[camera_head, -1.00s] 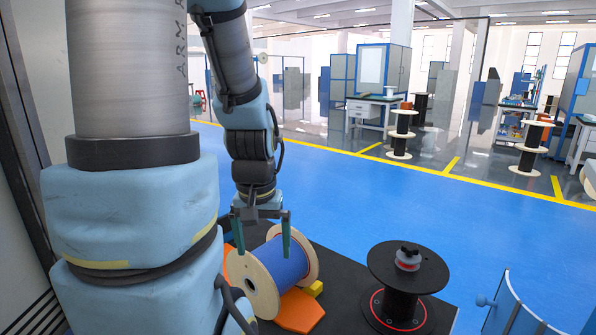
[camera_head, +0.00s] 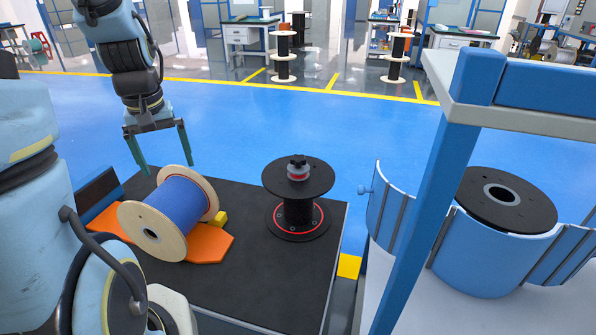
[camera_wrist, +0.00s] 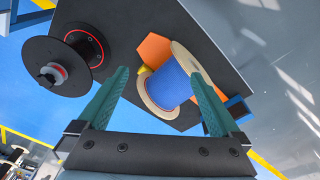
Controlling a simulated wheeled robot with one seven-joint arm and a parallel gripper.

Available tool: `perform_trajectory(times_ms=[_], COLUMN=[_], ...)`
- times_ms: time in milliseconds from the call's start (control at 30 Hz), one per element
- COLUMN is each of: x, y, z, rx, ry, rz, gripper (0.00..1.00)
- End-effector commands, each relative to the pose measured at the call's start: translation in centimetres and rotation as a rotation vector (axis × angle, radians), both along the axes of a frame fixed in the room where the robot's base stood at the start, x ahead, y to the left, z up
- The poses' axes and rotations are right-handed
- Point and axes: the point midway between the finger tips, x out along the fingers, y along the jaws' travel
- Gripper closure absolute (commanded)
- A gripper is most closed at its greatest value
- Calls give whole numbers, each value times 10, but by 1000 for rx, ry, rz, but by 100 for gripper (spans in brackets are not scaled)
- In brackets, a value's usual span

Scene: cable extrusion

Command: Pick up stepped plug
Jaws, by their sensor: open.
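The stepped plug appears to be the small grey, red and black knobbed piece (camera_head: 298,170) on top of the upright black spool (camera_head: 297,208). It also shows at the left of the wrist view (camera_wrist: 52,75). My gripper (camera_head: 166,168) is open and empty, with its green fingers pointing down. It hangs left of the plug, above and beyond the blue-wound reel (camera_head: 178,208). In the wrist view my gripper (camera_wrist: 159,74) has that reel between and beyond its fingertips, and the plug lies outside the left finger.
The reel lies on its side on an orange base (camera_head: 212,248) with a yellow block (camera_head: 220,218). Both stand on a black platform (camera_head: 262,275). To the right are a blue post (camera_head: 425,205) and a blue drum-like housing (camera_head: 490,255) holding a black disc (camera_head: 508,214). Open blue floor lies behind.

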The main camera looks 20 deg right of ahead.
Motion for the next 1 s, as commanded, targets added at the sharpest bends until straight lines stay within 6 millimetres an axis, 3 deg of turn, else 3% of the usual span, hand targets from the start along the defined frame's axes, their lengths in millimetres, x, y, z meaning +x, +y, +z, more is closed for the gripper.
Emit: perform_trajectory(times_ms=[33,200,400,600,700,833,1000], x=[26,98,150,163,160,156,154], y=[-21,-97,-204,-305,-339,-362,-365], z=[-4,-17,-44,-75,-87,-94,-113], rx=[-4,-11,-2,17,24,28,32], ry=[11,48,82,104,110,112,116], rz=[3,47,80,93,96,97,98], gripper=[0,0,0,0,0,0,0])
